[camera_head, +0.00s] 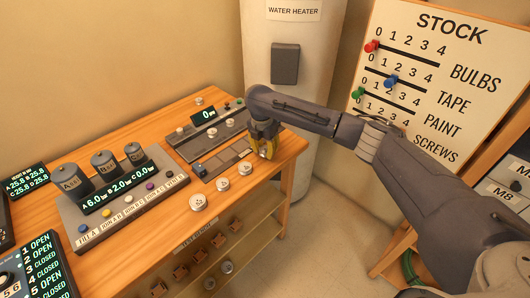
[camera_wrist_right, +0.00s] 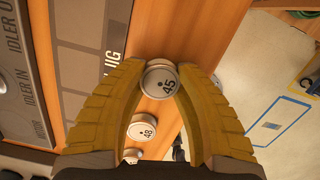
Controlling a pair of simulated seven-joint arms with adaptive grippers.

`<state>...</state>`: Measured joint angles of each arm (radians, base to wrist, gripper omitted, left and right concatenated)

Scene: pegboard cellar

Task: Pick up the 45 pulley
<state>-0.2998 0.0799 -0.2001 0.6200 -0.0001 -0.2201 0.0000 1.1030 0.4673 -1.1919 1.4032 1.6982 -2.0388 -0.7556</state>
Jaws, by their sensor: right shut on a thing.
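The 45 pulley (camera_wrist_right: 158,84) is a small silver-white disc marked "45", between the yellow fingers of my right gripper (camera_wrist_right: 162,72) in the right wrist view. The fingertips meet its sides, and the gripper is shut on it. In the head view my right gripper (camera_head: 264,150) is at the right end of the wooden bench, and its fingers mostly hide the pulley. Whether the pulley touches the bench top cannot be told. My left gripper is not in view.
A pulley marked 48 (camera_wrist_right: 142,127) sits close by. Other white pulleys (camera_head: 222,184) (camera_head: 198,202) line the bench's front edge (camera_head: 275,172). The grey jig panel (camera_head: 215,160) lies behind them. The water heater (camera_head: 290,90) and stock board (camera_head: 415,80) stand beyond.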

